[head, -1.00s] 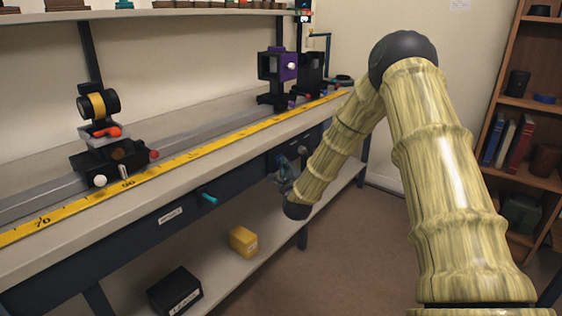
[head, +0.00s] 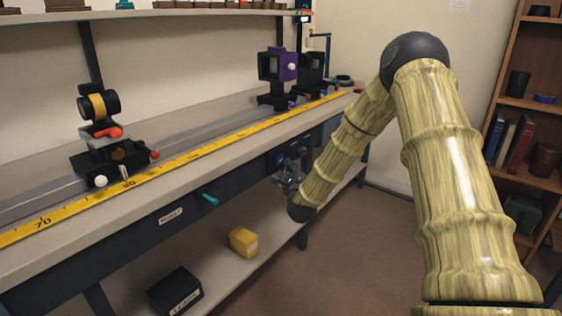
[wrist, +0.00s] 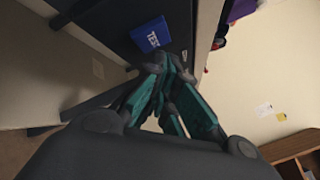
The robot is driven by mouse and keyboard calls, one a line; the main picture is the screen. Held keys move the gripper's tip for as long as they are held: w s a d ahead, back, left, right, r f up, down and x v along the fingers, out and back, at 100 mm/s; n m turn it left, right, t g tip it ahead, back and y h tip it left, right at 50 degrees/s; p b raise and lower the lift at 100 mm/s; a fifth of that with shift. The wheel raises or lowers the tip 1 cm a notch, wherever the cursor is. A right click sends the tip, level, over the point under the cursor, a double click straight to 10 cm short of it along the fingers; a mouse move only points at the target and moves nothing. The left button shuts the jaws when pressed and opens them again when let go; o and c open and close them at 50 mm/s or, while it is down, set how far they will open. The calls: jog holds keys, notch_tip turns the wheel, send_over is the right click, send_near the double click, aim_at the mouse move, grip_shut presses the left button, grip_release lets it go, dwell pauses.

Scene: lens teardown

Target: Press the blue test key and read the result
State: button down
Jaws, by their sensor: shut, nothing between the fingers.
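The blue test key (wrist: 151,35), a blue block lettered TEST, shows at the top of the wrist view on the dark front of the bench. My gripper (wrist: 166,60) is shut and empty, its teal-sided fingers together just below the key in the picture. I cannot tell whether the fingertips touch it. In the head view my gripper (head: 286,180) is beside the bench's dark front rail, below the bench top. A small bluish patch shows just behind it there. No readable result shows.
A teal handle (head: 209,198) sticks out of the bench front to the left. A yellow box (head: 243,241) and a black labelled box (head: 175,292) stand on the lower shelf. Optical mounts, including a purple one (head: 278,66), stand on the rail above. A bookcase (head: 522,120) is at right.

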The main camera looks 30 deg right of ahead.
jog(key=shift+s, duration=0.15)
jog(key=s, duration=0.1)
jog(key=s+d, duration=0.1)
jog(key=s, duration=0.1)
jog(key=s+d+p, duration=0.1)
jog(key=shift+s, duration=0.2)
dwell(0.9)
